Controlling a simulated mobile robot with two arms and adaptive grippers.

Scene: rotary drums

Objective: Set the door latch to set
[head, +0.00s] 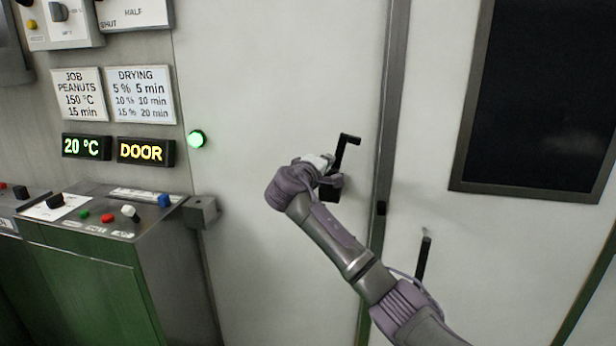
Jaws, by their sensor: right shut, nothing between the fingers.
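A black crank-shaped handle (343,151), which looks like the door latch, sits on the white panel just left of the grey vertical post. It slants up and ends in a short knob pointing right. Its lower end is hidden behind my right gripper (331,186). That gripper is shut and empty, right at the handle's lower part; I cannot tell whether it touches. My right arm comes in from the lower right. No "set" marking is readable by the handle. My left gripper is not in view.
A second black handle (423,259) is on the right panel, partly behind my arm. A dark window (540,95) is above it.

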